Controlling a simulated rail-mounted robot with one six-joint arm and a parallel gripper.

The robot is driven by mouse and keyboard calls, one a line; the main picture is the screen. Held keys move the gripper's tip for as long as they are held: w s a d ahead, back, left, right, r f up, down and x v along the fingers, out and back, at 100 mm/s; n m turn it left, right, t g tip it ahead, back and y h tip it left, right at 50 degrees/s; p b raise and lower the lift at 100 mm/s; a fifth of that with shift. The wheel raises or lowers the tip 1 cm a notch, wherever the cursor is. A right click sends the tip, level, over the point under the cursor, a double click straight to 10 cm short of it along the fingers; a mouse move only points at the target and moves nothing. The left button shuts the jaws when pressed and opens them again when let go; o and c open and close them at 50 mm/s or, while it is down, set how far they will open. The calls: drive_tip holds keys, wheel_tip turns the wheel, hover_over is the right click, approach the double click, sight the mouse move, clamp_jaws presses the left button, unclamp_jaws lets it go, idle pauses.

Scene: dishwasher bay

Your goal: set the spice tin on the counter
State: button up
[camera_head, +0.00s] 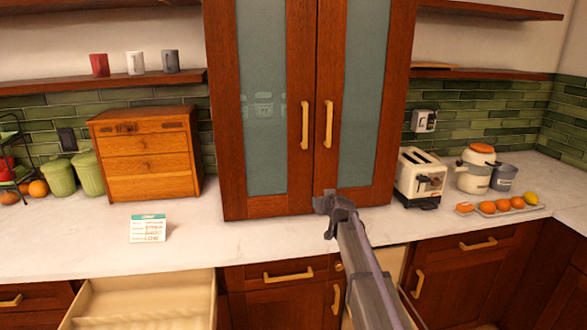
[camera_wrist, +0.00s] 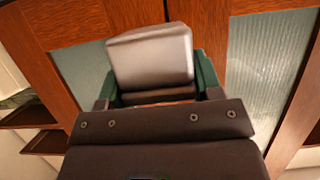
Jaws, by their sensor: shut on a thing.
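My gripper (camera_head: 328,202) is raised in front of the lower part of the tall cabinet doors. In the wrist view my gripper (camera_wrist: 156,88) is shut on a pale silver-grey boxy thing, which looks like the spice tin (camera_wrist: 150,58). The tin sticks out beyond the fingers and is slightly tilted in that picture. I cannot make out the tin in the head view, where my gripper and arm hide it. The white marble counter (camera_head: 265,240) runs below and to both sides of the cabinet.
The glass-door cabinet (camera_head: 317,110) stands shut on the counter. A wooden drawer box (camera_head: 146,165), a small card (camera_head: 148,229) and green canisters (camera_head: 60,177) are to the left. A toaster (camera_head: 420,178) and a fruit tray (camera_head: 500,210) are right. A drawer (camera_head: 140,300) is open below.

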drive_tip(key=shift+r, duration=0.2)
idle(0.3)
wheel_tip(320, 180, down, 11)
drive_tip(key=b, duration=1)
drive_tip(key=shift+r, duration=0.45)
drive_tip(key=shift+f, duration=0.25)
drive_tip(key=o, duration=1)
drive_tip(key=shift+r, duration=0.1)
